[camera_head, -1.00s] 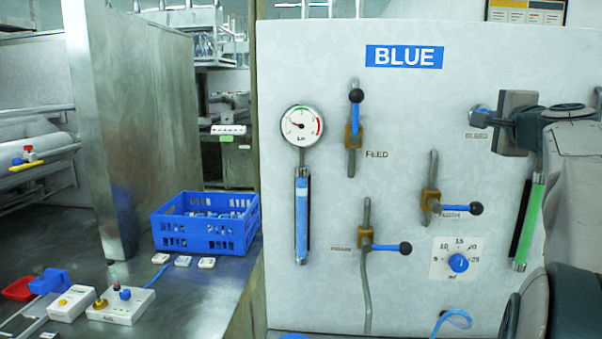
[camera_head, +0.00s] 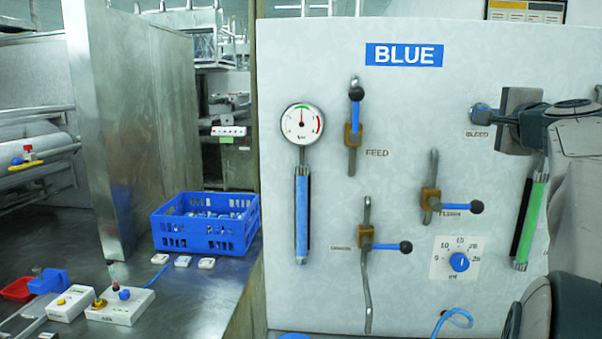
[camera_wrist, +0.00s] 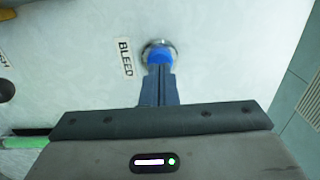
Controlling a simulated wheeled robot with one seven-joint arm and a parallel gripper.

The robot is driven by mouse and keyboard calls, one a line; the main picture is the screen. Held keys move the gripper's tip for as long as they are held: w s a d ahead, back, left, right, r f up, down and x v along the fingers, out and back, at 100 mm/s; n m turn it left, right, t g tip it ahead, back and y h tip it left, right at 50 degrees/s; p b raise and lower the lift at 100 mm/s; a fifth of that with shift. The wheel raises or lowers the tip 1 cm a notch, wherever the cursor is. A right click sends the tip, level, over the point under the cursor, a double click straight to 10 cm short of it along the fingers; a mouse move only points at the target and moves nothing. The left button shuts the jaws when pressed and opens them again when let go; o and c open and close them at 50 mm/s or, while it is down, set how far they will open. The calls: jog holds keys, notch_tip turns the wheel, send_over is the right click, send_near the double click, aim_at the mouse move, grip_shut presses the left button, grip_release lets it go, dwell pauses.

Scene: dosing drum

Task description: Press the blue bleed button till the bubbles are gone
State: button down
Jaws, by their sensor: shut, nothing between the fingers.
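The blue bleed button (camera_wrist: 159,56) sits in a round metal collar beside the BLEED label in the wrist view. It also shows in the head view (camera_head: 480,110), partly hidden by my gripper (camera_head: 493,117). My gripper is shut and empty. Its fingertips (camera_wrist: 158,72) meet the button's near edge and seem to touch it; how far it is pressed I cannot tell. The blue sight tube (camera_head: 301,215) hangs under the round gauge (camera_head: 302,123), whose needle points about straight up. I cannot make out bubbles in the tube at this size.
On the same panel are the feed lever (camera_head: 356,95), upright, and the flush lever (camera_head: 475,206) and drain lever (camera_head: 404,247), both level. A blue dial (camera_head: 459,262) and a green tube (camera_head: 528,225) are near my arm. A blue crate (camera_head: 204,240) stands left on the bench.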

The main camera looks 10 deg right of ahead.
jog(key=b+v, duration=0.2)
jog(key=v, duration=0.6)
jog(key=shift+b, duration=0.3)
dwell(0.5)
jog(key=a+f+n+g+y, duration=0.3)
jog(key=a+f+n+g, duration=0.15)
jog(key=a+f, duration=0.7)
jog(key=a+f+n+g+y, duration=0.35)
jog(key=a+f+n, duration=0.4)
jog(key=f, duration=0.65)
jog(key=s+a+f+n+g+h, duration=0.1)
jog(key=s+a+f+n+g, duration=0.2)
jog(key=s+f, duration=0.4)
jog(key=s+a+f+n+g+h, duration=0.1)
jog(key=s+a+f+n+g, duration=0.2)
jog(key=f, duration=0.9)
jog(key=s+a+n, duration=0.2)
jog(key=s+a, duration=0.1)
jog(key=s, duration=0.1)
jog(key=shift+a+f+g, duration=0.25)
jog(key=shift+a+g, duration=0.15)
